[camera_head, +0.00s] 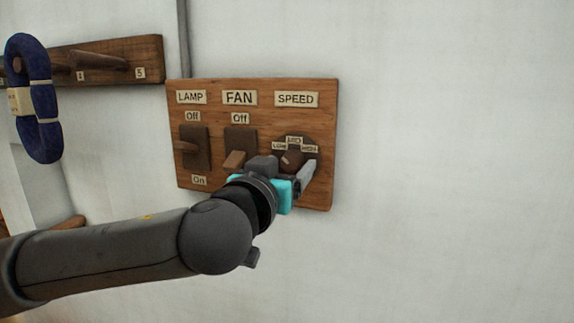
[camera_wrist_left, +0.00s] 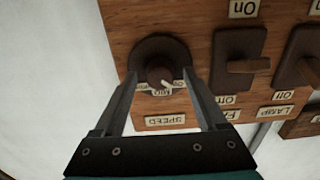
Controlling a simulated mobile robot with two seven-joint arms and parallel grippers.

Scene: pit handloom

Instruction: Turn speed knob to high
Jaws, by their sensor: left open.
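The round dark speed knob (camera_head: 292,159) is on the right of the wooden switch panel (camera_head: 322,120), below the SPEED label and the small LOW, MID and HIGH tags. In the left wrist view the knob (camera_wrist_left: 160,70) appears upside down; its pale pointer mark seems to lie between LOW and MID. My left gripper (camera_head: 292,165) is open, its fingers on either side of the knob. In the wrist view the left gripper (camera_wrist_left: 160,78) shows a gap between fingers and knob; contact cannot be confirmed. My right gripper is not in view.
The fan switch (camera_head: 238,145) and lamp switch (camera_head: 194,148) are left of the knob, the fan lever close to my gripper. A wooden peg rail (camera_head: 115,60) with a blue yarn hank (camera_head: 42,100) is at upper left. The wall right of the panel is bare.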

